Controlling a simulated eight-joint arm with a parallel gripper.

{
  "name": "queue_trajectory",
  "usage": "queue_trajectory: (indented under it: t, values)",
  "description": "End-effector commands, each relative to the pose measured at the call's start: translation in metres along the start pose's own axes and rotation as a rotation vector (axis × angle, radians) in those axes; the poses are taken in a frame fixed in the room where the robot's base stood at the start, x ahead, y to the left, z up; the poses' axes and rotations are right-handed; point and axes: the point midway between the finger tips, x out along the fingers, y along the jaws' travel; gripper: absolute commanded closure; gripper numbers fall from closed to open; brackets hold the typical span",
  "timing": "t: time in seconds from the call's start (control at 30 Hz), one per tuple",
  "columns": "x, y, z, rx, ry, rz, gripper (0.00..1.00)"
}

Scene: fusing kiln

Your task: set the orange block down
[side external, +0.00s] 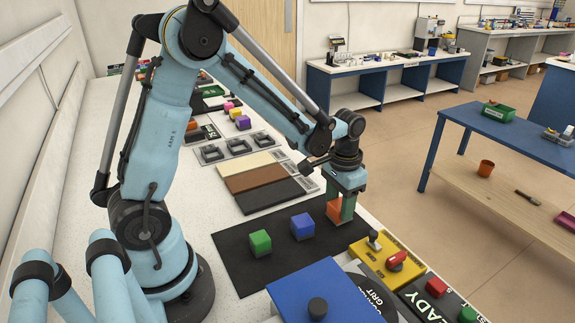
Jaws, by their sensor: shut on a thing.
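My gripper (341,208) points down at the far right part of the black mat (235,262). Part of the block is hidden by the finger.
A blue block (302,227) and a green block (260,243) sit on the mat to the left. A yellow panel (378,270) with a red knob and a blue lidded box (325,292) stand close in front. White, brown and black strips (258,179) lie behind.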

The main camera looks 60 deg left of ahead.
Motion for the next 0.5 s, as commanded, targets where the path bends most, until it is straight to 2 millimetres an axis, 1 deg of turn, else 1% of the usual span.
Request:
queue_trajectory:
  t: [0.3, 0.33, 0.47, 0.5]
  values:
    - [0.0031, 0.0001, -0.0001, 0.0, 0.0, 0.0, 0.79]
    - [0.0031, 0.0001, -0.0001, 0.0, 0.0, 0.0, 0.49]
    - [0.0029, 0.0002, -0.0001, 0.0, 0.0, 0.0, 0.3]
    - [0.0029, 0.0002, -0.0001, 0.0, 0.0, 0.0, 0.27]
